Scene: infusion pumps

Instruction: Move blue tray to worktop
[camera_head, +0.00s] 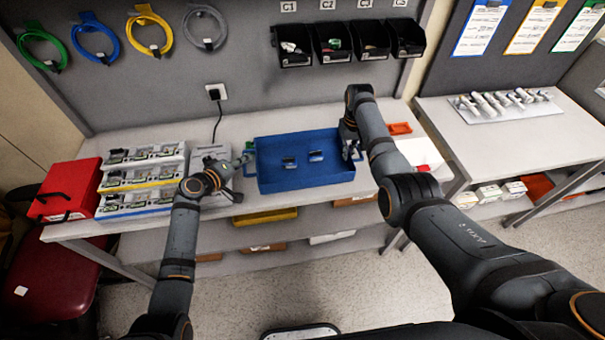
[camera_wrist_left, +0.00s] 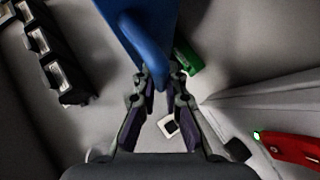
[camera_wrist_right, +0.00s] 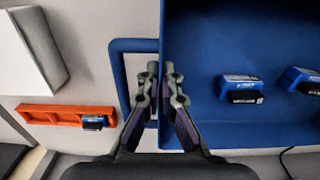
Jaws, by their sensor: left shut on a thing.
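The blue tray (camera_head: 303,182) is over the front middle of the white worktop (camera_head: 385,120); I cannot tell whether it touches it. Two small blue modules (camera_head: 315,156) lie inside it. My left gripper (camera_head: 246,160) is at the tray's left end, shut on its blue handle (camera_wrist_left: 152,65), which shows between the fingers in the left wrist view. My right gripper (camera_head: 350,147) is at the tray's right end. In the right wrist view its fingertips (camera_wrist_right: 162,88) are close together on either side of the tray's side wall, beside the right handle (camera_wrist_right: 117,72); whether they grip it is unclear.
Left of the tray stand racks of modules (camera_head: 140,180) and a red case (camera_head: 66,190). An orange tray (camera_head: 400,128) and a white box (camera_head: 422,155) are close on the right. Black bins (camera_head: 335,42) hang above the back.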

